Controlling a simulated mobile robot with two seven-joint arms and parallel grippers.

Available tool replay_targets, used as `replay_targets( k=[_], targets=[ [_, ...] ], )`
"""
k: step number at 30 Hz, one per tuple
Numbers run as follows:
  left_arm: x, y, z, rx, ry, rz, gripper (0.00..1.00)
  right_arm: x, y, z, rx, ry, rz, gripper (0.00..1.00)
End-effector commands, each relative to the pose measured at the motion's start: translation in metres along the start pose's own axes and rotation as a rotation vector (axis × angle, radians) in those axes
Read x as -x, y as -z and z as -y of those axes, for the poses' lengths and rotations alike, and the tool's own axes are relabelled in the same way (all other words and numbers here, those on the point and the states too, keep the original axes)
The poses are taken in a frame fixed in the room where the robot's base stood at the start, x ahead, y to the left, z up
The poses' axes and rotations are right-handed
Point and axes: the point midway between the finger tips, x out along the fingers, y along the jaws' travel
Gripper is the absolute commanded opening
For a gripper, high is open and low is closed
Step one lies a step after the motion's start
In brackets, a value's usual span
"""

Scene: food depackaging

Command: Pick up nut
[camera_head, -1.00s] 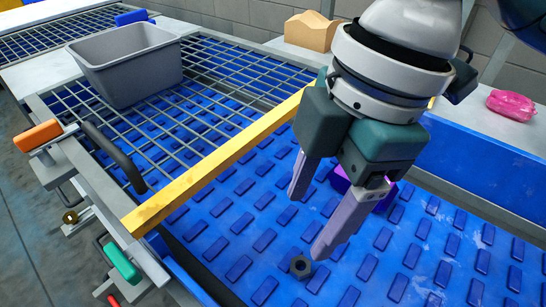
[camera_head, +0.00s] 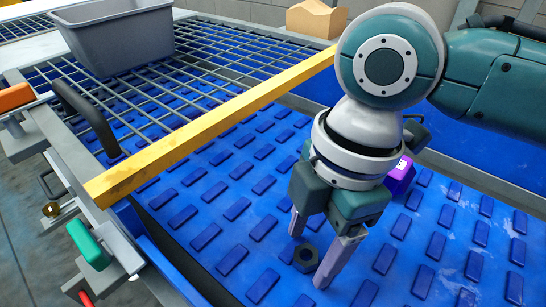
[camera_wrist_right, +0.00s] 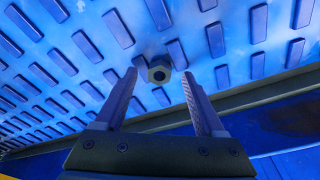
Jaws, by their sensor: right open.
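The nut (camera_head: 306,257) is a small dark hexagonal ring lying flat on the blue studded surface (camera_head: 215,263). My right gripper (camera_head: 309,259) points down over it, with its two grey-purple fingers spread apart. In the right wrist view the nut (camera_wrist_right: 159,71) appears in the gap between the fingertips (camera_wrist_right: 158,75), slightly beyond them, with space on both sides. Neither finger seems to touch it. My left gripper is in neither current view.
A purple object (camera_head: 401,174) lies behind the right gripper. A yellow bar (camera_head: 210,125) separates the studded surface from a metal grid (camera_head: 165,75), where a grey bin (camera_head: 118,42) stands. A tan block (camera_head: 316,18) is at the back. Clamps with orange and green handles (camera_head: 90,245) line the left edge.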

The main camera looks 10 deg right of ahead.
Motion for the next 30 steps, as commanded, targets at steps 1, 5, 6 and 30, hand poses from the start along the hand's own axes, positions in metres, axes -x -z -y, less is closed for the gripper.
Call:
replay_targets(
  k=[1, 5, 6, 30],
  targets=[
    [-0.0021, -0.0007, 0.0, 0.0, 0.0, 0.0, 1.0, -0.0051, -0.0002, 0.0002, 0.0, 0.0, 0.001, 0.71],
    [-0.0017, -0.0006, 0.0, 0.0, 0.0, 0.0, 1.0, -0.0066, -0.0002, -0.0002, 0.001, -0.002, 0.001, 0.71],
    [-0.0015, -0.0005, 0.0, 0.0, 0.0, 0.0, 1.0, -0.0063, -0.0002, -0.0002, 0.001, -0.002, 0.001, 0.71],
    [-0.0016, 0.0, -0.0026, 0.009, -0.007, -0.001, 1.0, -0.0057, -0.0001, -0.0002, 0.0, -0.002, 0.0, 0.0]
  ],
)
